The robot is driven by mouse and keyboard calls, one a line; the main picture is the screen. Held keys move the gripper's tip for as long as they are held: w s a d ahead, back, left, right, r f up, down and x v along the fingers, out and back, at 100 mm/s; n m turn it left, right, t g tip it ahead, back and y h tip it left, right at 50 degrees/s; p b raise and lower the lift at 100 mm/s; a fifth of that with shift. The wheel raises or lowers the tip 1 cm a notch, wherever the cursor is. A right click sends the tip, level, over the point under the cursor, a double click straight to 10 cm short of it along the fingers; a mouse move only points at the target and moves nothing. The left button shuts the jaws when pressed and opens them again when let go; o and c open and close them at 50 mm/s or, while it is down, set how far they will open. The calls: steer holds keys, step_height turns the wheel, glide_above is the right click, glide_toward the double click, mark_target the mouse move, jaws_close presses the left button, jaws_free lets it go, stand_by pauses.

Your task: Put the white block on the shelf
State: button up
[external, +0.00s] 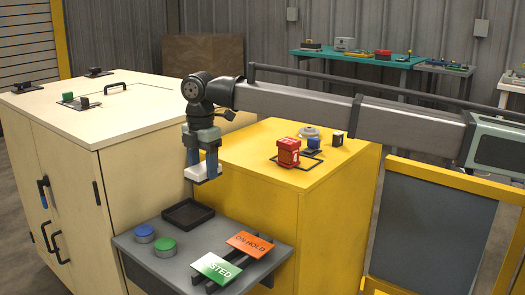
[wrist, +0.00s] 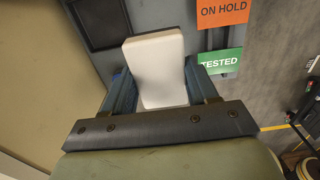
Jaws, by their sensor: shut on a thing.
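The white block (external: 203,172) is held between the fingers of my gripper (external: 202,165), in the air above the grey shelf's back edge. In the wrist view the white block (wrist: 157,68) fills the space between the two blue fingers of my gripper (wrist: 158,92). The grey shelf (external: 140,262) sticks out at the front of the yellow cabinet. The block is apart from the shelf, above and near a black square tray (external: 170,222) on it.
On the shelf are a blue button (external: 144,232), a green button (external: 165,246), an orange ON HOLD sign (external: 250,242) and a green TESTED sign (external: 216,268). The yellow cabinet (external: 320,205) carries a red object (external: 288,152). A cream cabinet (external: 140,150) stands left.

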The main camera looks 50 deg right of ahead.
mark_target(209, 238)
step_height(209, 238, down, 19)
steer(key=shift+r, duration=0.1)
stand_by(0.6)
steer(key=o, duration=1.1)
step_height(209, 238, up, 12)
stand_by(0.4)
